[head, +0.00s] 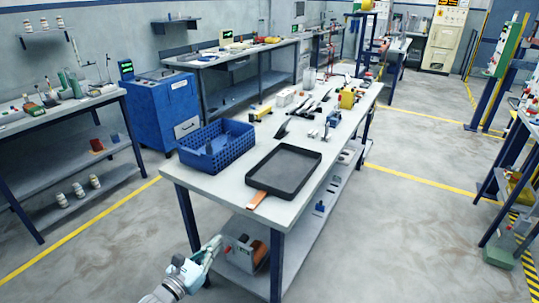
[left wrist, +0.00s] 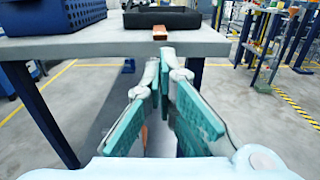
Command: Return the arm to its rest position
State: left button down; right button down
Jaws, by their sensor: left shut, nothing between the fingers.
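My left gripper (head: 214,246) is in front of the near end of the work table (head: 210,181), below the tabletop level, with its arm coming up from the bottom edge. In the left wrist view my left gripper (left wrist: 161,62) has its teal-padded fingers pointing toward the table edge, shut with nothing held. My right gripper is in neither view.
A blue basket (head: 215,146) and a dark tray (head: 284,170) stand on the tabletop. A copper-coloured strip (head: 256,200) sticks out by the tray's near corner. A grey and orange device (head: 245,252) is on the lower shelf.

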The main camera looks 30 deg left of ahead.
pick_arm(q)
jog(key=shift+w+f, duration=0.15)
jog(key=shift+w, duration=0.05)
jog(key=s+a+f+n+g+y, duration=0.2)
jog(key=s+f+n+g, duration=0.45)
jog(key=f+n, duration=0.7)
jog(key=s+a+f+n+g+y, duration=0.1)
jog(key=s+f+n+g, duration=0.3)
jog(key=s+f+n, duration=0.8)
jog(key=s+d+f+n+g+h, duration=0.1)
jog(key=s+d+f+n+g, duration=0.2)
jog(key=s+d+f+n, duration=0.2)
jog(key=s+d+f+n+g, duration=0.3)
jog(key=s+d+f+n, duration=0.2)
jog(key=s+d+f, duration=0.3)
jog(key=s+d, duration=0.3)
jog(key=s, duration=0.3)
jog(key=shift+d+h, duration=0.25)
jog(key=shift+h, duration=0.15)
